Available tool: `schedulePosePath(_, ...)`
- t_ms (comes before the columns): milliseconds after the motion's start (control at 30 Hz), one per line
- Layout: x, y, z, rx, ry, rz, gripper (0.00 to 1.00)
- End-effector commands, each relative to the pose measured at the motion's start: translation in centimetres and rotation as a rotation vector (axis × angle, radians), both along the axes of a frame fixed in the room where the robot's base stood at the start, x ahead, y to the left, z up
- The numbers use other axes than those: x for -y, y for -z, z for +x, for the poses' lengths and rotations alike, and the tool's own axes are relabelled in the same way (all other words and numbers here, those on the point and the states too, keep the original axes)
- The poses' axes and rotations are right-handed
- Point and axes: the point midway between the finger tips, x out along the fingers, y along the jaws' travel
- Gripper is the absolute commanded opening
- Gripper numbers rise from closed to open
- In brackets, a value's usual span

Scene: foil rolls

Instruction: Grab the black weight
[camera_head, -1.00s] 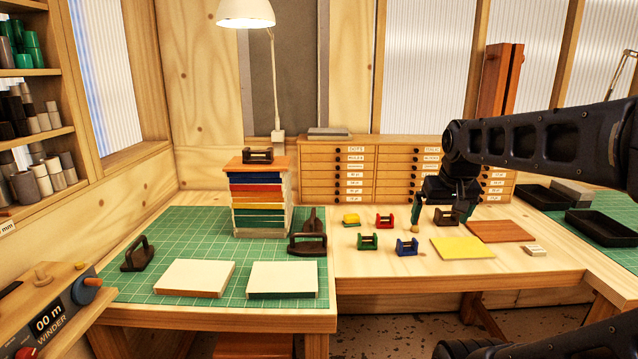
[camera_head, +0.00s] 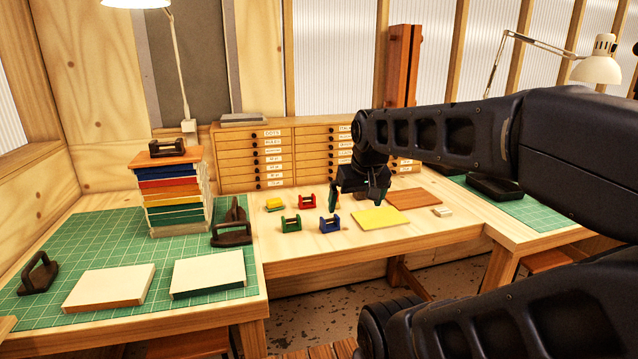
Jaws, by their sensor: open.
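Dark handled weights sit on the left green cutting mat. One black weight (camera_head: 38,275) is at the mat's far left. Another (camera_head: 232,235) lies near the mat's right edge, with a third dark one (camera_head: 237,210) just behind it. A dark spool-like piece (camera_head: 168,148) rests on the board atop the book stack. My gripper (camera_head: 358,198) points down over the wooden table, right of the small coloured holders and well right of the weights. Its jaws are open. Whatever is directly behind its fingers is hidden.
Red (camera_head: 307,202), green (camera_head: 291,224), blue (camera_head: 329,225) and yellow (camera_head: 274,204) small pieces stand left of my gripper. A yellow sheet (camera_head: 381,218) and brown sheet (camera_head: 413,198) lie to its right. The book stack (camera_head: 175,200) and two pale blocks (camera_head: 110,287) (camera_head: 208,272) occupy the mat. Drawers (camera_head: 253,160) stand behind.

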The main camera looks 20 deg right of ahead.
Motion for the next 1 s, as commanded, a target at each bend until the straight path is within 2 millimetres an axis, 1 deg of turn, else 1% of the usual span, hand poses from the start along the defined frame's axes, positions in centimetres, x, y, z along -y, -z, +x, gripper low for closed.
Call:
schedulePosePath(167,0.6,-1.8,3.2,-0.025,0.001,-0.010,1.00)
schedulePosePath(300,1.3,-3.4,6.8,-0.052,0.001,-0.022,1.00)
schedulePosePath(533,2.8,-5.3,12.9,-0.095,-0.002,-0.035,1.00)
schedulePosePath(767,4.8,-6.1,19.3,-0.137,-0.006,-0.045,1.00)
schedulePosePath(1000,7.4,-5.8,26.1,-0.182,-0.011,-0.051,1.00)
